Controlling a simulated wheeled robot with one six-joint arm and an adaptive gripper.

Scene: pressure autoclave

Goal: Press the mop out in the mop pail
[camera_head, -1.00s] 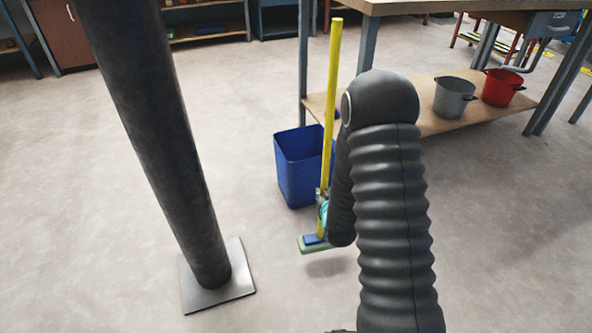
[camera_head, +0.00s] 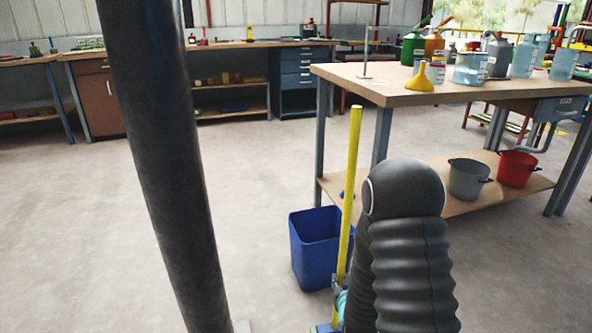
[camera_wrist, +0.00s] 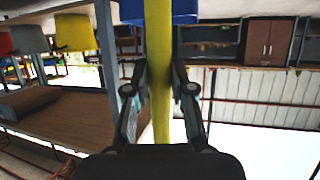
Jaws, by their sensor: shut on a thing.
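The mop has a long yellow handle (camera_head: 350,190) that stands nearly upright, leaning slightly to the right at the top. Its blue and green head (camera_head: 324,328) is cut off by the bottom edge of the head view. My gripper (camera_head: 341,294) is shut on the handle low down, partly hidden by my arm. In the wrist view, upside down, my gripper (camera_wrist: 160,88) has the handle (camera_wrist: 160,40) between its two fingers. A blue open pail (camera_head: 312,262) stands on the floor just left of and behind the handle. The pail's inside bottom is hidden.
A workbench (camera_head: 440,98) stands behind on the right, with bottles and a yellow funnel (camera_head: 420,78) on top. Its lower shelf holds a grey pot (camera_head: 467,180) and a red pot (camera_head: 517,170). The floor on the left (camera_head: 80,220) is clear.

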